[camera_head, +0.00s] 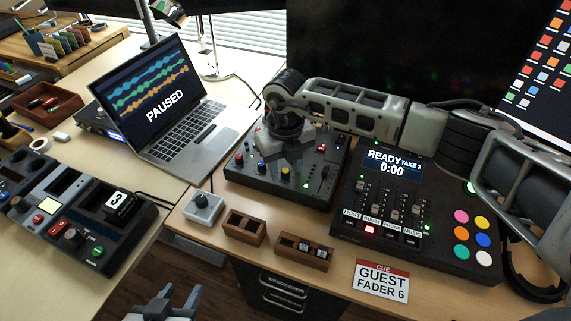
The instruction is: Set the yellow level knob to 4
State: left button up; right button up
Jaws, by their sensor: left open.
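The yellow level knob (285,172) sits in a row of knobs on the dark mixer (238,178), with a blue knob to its left. Its scale and setting are too small to read. My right gripper (292,165) reaches in from the right and points down over the mixer, at or just above the knobs. Its fingers are partly hidden by its own wrist, so I cannot tell whether they touch the yellow knob. My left gripper (168,302) is open and empty at the bottom edge, in front of the desk.
A fader console (345,215) with a screen reading READY stands right of the mixer. A laptop (190,125) reading PAUSED is at left. A small knob box (203,208), two wooden trays (244,226) (304,252) and a cue card (382,281) lie along the front edge.

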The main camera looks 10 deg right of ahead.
aim_at(285, 171)
pick_arm(q)
jog(key=shift+d+f+b, duration=0.2)
jog(key=shift+b, duration=0.45)
pick_arm(e)
notch_tip(285, 171, up, 16)
